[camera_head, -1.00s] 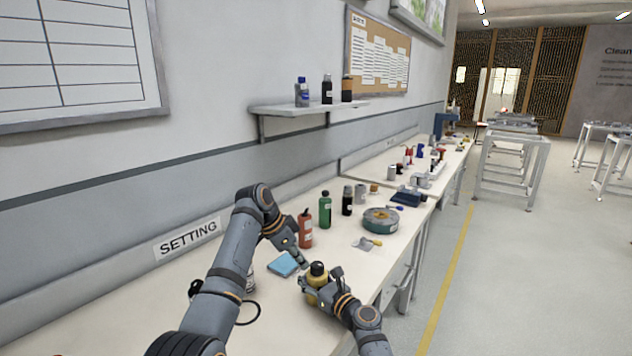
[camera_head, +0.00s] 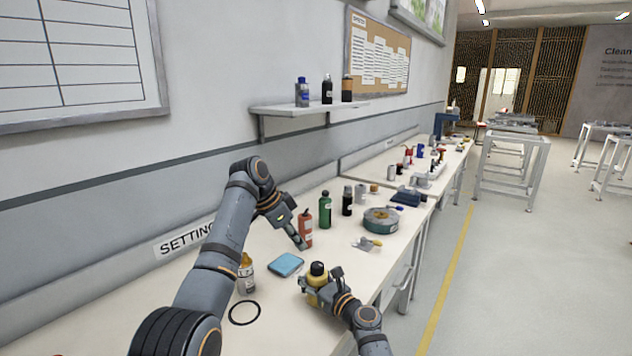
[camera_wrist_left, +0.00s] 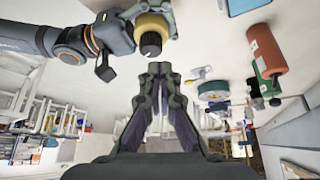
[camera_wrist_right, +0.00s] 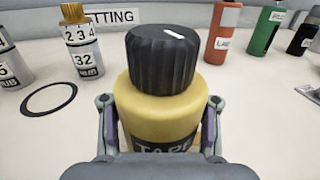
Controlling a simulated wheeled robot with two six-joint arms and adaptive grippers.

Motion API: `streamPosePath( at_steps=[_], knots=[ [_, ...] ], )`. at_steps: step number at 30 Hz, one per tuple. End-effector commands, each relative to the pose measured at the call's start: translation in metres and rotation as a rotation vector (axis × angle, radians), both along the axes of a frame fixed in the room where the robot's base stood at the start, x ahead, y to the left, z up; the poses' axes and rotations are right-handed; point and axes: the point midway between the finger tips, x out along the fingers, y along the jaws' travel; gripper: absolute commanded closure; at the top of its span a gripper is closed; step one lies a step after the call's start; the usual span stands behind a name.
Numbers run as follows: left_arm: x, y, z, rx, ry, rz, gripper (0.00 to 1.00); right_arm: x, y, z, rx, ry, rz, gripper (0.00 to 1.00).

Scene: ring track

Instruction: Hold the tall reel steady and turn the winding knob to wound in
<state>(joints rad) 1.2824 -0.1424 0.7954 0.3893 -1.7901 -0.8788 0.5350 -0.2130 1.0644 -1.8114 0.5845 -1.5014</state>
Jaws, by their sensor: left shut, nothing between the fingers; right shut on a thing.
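The tall reel (camera_head: 314,282) is a yellow upright cylinder with a dark label on the bench. Its ribbed black winding knob (camera_wrist_right: 162,60) sits on top, with a short white mark (camera_wrist_right: 174,34) on the knob's upper face. My right gripper (camera_wrist_right: 160,108) is shut around the reel's yellow body, one finger on each side. My left gripper (camera_head: 303,246) is shut and empty, above the bench and beyond the reel, near the orange-red bottle. In the left wrist view its closed fingers (camera_wrist_left: 160,70) are apart from the knob (camera_wrist_left: 151,45).
A green round reel (camera_head: 381,220) is farther along.

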Motion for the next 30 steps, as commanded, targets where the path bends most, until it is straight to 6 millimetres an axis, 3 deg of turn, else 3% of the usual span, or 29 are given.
streamPosePath(
  at_steps=[5, 10, 15, 20, 30],
  knots=[
    [-0.005, -0.01, -0.001, 0.018, 0.0, 0.076, 1.0, 0.0, 0.0, -0.001, -0.001, 0.001, -0.001, 1.0],
    [-0.021, -0.025, 0.003, 0.029, -0.004, 0.316, 1.0, 0.0, 0.0, -0.001, -0.001, 0.001, -0.001, 1.0],
    [-0.034, -0.027, 0.009, 0.006, -0.003, 0.496, 1.0, 0.0, 0.0, -0.001, -0.001, 0.001, 0.0, 1.0],
    [-0.036, -0.026, 0.01, 0.002, 0.0, 0.53, 1.0, 0.0, 0.0, 0.0, 0.0, 0.0, 0.0, 1.0],
    [-0.036, -0.026, -0.029, 0.002, 0.002, 0.526, 1.0, 0.0, 0.0, 0.0, 0.0, 0.0, 0.0, 1.0]
  ],
)
